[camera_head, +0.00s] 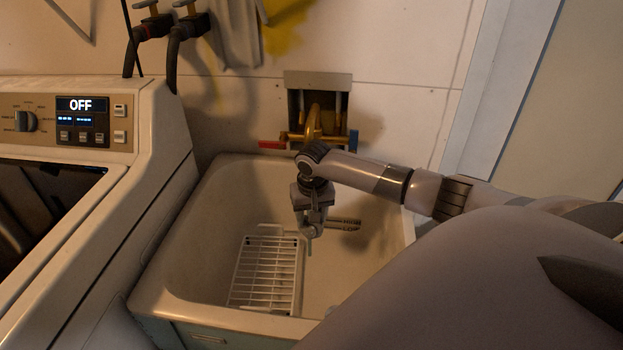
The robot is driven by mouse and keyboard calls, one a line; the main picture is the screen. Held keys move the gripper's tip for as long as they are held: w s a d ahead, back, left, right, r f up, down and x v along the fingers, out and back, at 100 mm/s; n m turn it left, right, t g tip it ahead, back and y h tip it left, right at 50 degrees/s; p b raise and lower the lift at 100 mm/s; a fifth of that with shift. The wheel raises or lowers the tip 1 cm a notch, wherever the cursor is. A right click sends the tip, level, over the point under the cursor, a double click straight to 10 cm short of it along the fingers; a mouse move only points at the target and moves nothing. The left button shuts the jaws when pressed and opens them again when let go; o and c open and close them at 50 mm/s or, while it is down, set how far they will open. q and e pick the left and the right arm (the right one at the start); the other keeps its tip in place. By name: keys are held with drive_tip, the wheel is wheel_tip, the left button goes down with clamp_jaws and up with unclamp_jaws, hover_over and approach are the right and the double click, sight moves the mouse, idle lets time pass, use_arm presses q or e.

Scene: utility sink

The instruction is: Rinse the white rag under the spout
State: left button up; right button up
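The brass spout (313,122) comes out of a recess in the wall above the back of the sink (208,215), with its lower end partly behind my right arm. My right gripper (309,245) hangs fingers down inside the sink's outline, in front of and below the spout. It is seen edge-on, so its opening is unclear, and I see no cloth in it. A pale grey-white cloth (236,38) hangs on the wall at the top; I cannot tell whether it is the white rag. No other rag shows. My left gripper is out of view.
A white wire rack (265,275) lies in the sink, left of my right gripper. A dark slotted piece (343,224) is on the sink's right side. Red (272,145) and blue (353,141) handles flank the spout. A washing machine (150,150) borders the sink's left.

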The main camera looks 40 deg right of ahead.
sight(312, 237)
drive_tip(key=s+a+p, duration=0.2)
drive_tip(key=s, duration=0.1)
drive_tip(key=shift+s+a+r, duration=0.15)
drive_tip(key=shift+a+r, duration=0.05)
drive_tip(key=shift+a, duration=0.05)
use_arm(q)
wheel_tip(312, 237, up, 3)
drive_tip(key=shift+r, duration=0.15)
use_arm(e)
drive_tip(key=s+a, duration=0.4)
drive_tip(key=s, duration=0.1)
drive_tip(key=shift+f, duration=0.15)
